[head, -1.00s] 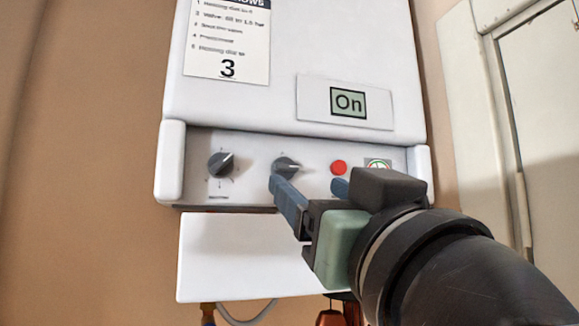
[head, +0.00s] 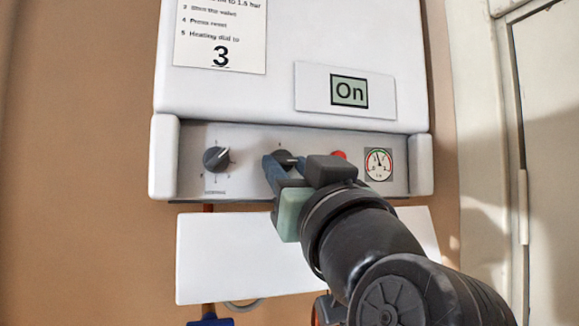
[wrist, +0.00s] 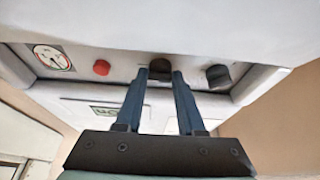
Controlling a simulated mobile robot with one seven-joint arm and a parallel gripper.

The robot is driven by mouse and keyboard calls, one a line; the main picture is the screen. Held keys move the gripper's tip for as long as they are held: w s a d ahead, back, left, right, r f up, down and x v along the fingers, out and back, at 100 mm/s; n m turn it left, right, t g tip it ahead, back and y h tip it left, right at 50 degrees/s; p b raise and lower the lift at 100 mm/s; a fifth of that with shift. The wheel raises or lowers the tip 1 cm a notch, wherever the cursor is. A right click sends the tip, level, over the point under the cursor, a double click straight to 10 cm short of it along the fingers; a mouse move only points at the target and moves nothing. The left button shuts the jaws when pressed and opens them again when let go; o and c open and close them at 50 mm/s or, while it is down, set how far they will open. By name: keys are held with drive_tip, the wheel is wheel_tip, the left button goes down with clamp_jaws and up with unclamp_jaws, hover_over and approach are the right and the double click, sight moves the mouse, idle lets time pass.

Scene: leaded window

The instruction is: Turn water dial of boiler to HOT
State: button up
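The boiler's front panel (head: 240,180) has two dark dials. The second dial from the left, which I take as the water dial (head: 284,156), is partly hidden by my gripper (head: 283,163). The dial's pointer and any HOT mark are hidden. The left dial (head: 216,159) stands free, its pointer to the upper right; it also shows in the wrist view (wrist: 219,76).
A red button (head: 339,155) and a pressure gauge (head: 379,164) sit right of the dial. Above are an "On" display (head: 349,91) and an instruction sheet (head: 221,35). A white panel (head: 225,260) is below. A door (head: 550,120) stands at right.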

clamp_jaws()
drive_tip(key=shift+a+m+h, duration=0.1)
drive_tip(key=shift+m+h, duration=0.3)
drive_tip(key=shift+m, duration=0.2)
drive_tip(key=m+h, duration=0.1)
drive_tip(key=m, duration=0.2)
drive_tip(key=shift+s+a+t+h, duration=0.1)
drive_tip(key=shift+t+h, duration=0.2)
drive_tip(key=m+h, duration=0.2)
drive_tip(key=m, duration=0.3)
drive_tip(key=shift+a+r+h, duration=0.15)
drive_tip(key=shift+r+h, duration=0.1)
drive_tip(key=shift+h, duration=0.15)
drive_tip(key=m+h, duration=0.1)
drive_tip(key=m, duration=0.1)
drive_tip(key=m+g+h+p, duration=0.1)
drive_tip(key=m, duration=0.2)
drive_tip(key=m+g+p, duration=0.1)
drive_tip(key=m, duration=0.2)
drive_tip(key=shift+s+a+r+h, duration=0.15)
drive_tip(key=shift+r+h, duration=0.1)
drive_tip(key=shift+h, duration=0.15)
drive_tip(key=m+g+p, duration=0.1)
drive_tip(key=m, duration=0.1)
drive_tip(key=m+p, duration=0.1)
drive_tip(key=m, duration=0.2)
drive_tip(key=shift+r+g+h, duration=0.1)
drive_tip(key=shift+g+h, duration=0.2)
drive_tip(key=shift+g, duration=0.1)
